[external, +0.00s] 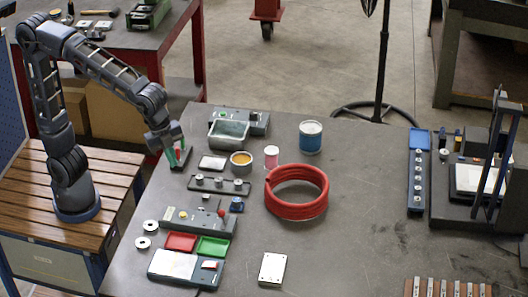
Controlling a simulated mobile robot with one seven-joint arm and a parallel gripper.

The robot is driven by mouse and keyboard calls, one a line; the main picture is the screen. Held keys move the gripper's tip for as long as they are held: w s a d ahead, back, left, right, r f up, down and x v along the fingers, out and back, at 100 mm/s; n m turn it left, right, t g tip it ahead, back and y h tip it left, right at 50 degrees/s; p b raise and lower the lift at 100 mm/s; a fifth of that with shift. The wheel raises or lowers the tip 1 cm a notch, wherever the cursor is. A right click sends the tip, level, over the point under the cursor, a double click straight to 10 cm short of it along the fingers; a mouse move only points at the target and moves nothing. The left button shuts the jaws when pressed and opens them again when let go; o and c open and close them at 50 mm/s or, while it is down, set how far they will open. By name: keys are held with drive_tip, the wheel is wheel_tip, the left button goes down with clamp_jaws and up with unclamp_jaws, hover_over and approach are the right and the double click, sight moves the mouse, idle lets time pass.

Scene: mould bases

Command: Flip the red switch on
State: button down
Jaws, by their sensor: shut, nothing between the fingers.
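My gripper (176,154) is shut and points down at the left part of the grey table. A small upright red piece (178,153), which looks like the red switch, shows right at the fingertips, above a dark base (184,165). The gripper partly covers it. I cannot tell whether the fingers touch it or which way it is tilted. Other small red parts are a red knob (221,212) on a grey block and a red piece (209,264) on a pale panel near the front.
A red coil (297,190) lies mid-table. The table (365,215) is clear right of the coil.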

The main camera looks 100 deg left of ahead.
drive_tip(key=w+d+f+m, duration=0.4)
drive_tip(key=w+d, duration=0.4)
drive_tip(key=m+g, duration=0.1)
drive_tip(key=m, duration=0.3)
hover_over(214, 264)
drive_tip(key=s, duration=0.2)
wheel_tip(214, 264, down, 5)
drive_tip(key=shift+s+d+f, duration=0.1)
drive_tip(key=shift+s, duration=0.05)
drive_tip(key=f, duration=0.4)
drive_tip(key=w+f, duration=0.1)
drive_tip(key=f, duration=0.4)
drive_tip(key=w+f, duration=0.1)
drive_tip(key=f, duration=0.4)
drive_tip(key=shift+w, duration=0.1)
drive_tip(key=shift+r, duration=0.1)
drive_tip(key=shift+w+f+g, duration=0.1)
drive_tip(key=shift+f+g, duration=0.15)
drive_tip(key=shift+g, duration=0.05)
drive_tip(key=shift+s, duration=0.2)
